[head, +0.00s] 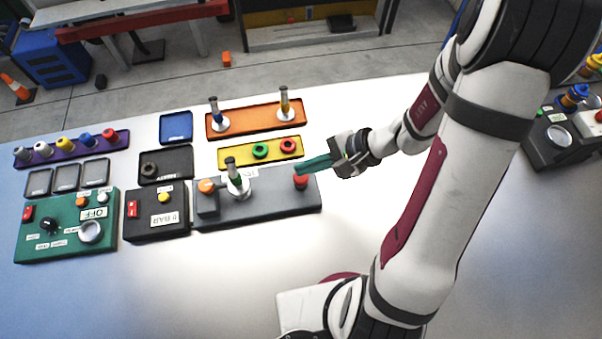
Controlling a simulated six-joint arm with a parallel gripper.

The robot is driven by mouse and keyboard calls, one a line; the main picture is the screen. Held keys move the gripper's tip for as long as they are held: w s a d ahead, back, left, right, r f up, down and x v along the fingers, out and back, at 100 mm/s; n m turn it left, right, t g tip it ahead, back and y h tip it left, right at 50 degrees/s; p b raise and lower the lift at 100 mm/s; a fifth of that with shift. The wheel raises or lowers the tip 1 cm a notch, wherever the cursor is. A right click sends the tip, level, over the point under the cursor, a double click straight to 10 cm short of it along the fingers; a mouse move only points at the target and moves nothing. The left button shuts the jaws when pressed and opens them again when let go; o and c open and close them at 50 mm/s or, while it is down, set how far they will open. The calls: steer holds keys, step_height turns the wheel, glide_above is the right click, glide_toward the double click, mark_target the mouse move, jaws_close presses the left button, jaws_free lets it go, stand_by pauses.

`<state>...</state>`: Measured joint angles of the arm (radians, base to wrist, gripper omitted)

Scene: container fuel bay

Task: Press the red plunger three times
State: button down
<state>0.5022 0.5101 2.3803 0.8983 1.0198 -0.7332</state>
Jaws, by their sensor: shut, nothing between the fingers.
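The red plunger (301,182) stands at the right end of a long dark grey panel (263,206) on the white table. My gripper (299,169) reaches in from the right with its teal fingers shut and empty. The fingertips show just above the plunger's top in the head view. I cannot tell whether they touch it or how far down the plunger is pressed.
On the same panel are an upright nozzle-like part (233,172) and an orange knob (206,186). A yellow tray (273,160) with green and red rings lies behind. An orange tray (250,123) is farther back. Bare table lies right of the panel.

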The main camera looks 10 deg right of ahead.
mark_target(304, 176)
steer(key=shift+f, duration=0.2)
stand_by(0.5)
steer(key=shift+f, duration=0.25)
steer(key=shift+f, duration=1.35)
stand_by(1.0)
steer(key=shift+r, duration=1.8)
steer(key=shift+r, duration=2.5)
steer(key=shift+r, duration=1.9)
